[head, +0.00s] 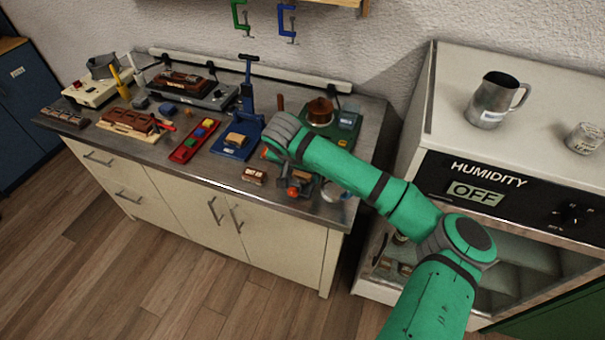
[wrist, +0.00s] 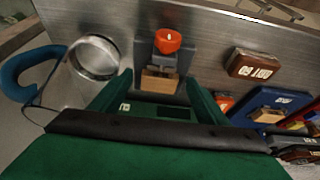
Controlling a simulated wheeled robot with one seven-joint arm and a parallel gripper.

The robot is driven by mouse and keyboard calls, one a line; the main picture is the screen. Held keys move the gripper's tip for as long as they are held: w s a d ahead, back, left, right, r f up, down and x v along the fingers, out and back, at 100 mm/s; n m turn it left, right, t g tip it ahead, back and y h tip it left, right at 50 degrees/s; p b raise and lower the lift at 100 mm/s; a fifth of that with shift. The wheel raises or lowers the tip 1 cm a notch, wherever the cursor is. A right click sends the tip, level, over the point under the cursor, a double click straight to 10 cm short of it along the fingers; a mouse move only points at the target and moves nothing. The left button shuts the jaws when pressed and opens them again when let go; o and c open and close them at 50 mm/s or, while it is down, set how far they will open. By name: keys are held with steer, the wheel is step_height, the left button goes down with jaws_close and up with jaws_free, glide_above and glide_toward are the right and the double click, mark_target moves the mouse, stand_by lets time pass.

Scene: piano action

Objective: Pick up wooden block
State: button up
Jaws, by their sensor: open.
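A light wooden block (wrist: 158,80) sits on a small grey fixture with an orange knob (wrist: 168,40), near the bench's front edge. In the wrist view my gripper (wrist: 157,84) is open, with its green fingers spread to the left and right of the block. The block lies in line with the gap, and I cannot tell whether either finger touches it. In the head view the orange knob (head: 293,192) shows below my wrist, while my arm largely hides the gripper.
A brown box with white digits (head: 254,175) lies left of the fixture. A blue press (head: 231,150) holding another tan block stands farther left. A round metal-rimmed dish (wrist: 95,57) is close by. The humidity cabinet (head: 480,180) stands to the right.

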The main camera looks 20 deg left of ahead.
steer(key=c, duration=1.1)
steer(key=shift+r, duration=0.1)
